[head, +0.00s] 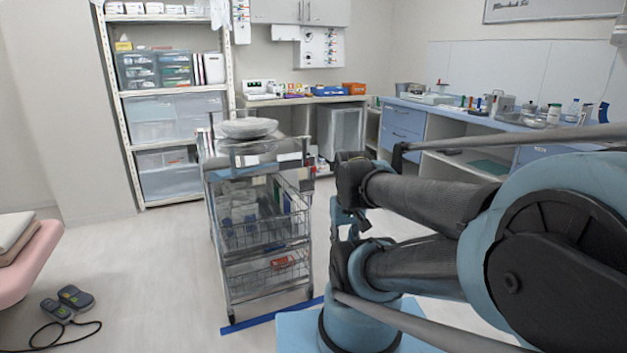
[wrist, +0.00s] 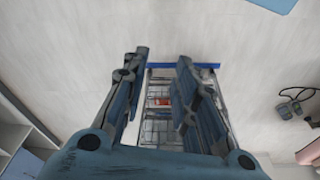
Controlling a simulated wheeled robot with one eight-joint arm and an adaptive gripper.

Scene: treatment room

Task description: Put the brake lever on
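The wire-basket trolley (head: 222,240) stands left of my arm in the head view. Its front caster wheels (head: 231,317) stand by a blue strip on the floor; I cannot make out a brake lever on them. In the wrist view the trolley (wrist: 147,135) shows from above, between and beyond my fingers. My gripper (wrist: 160,64) is open, its two fingers apart, with nothing seen between the tips. In the head view my arm hides much of the gripper, and it appears right of the trolley.
A blue strip (head: 268,315) lies on the floor along the trolley's near side. Grey pedals (head: 68,302) with a cable lie on the floor at left, near a pink couch (head: 28,268). Shelving (head: 112,105) and counters (head: 405,118) line the back.

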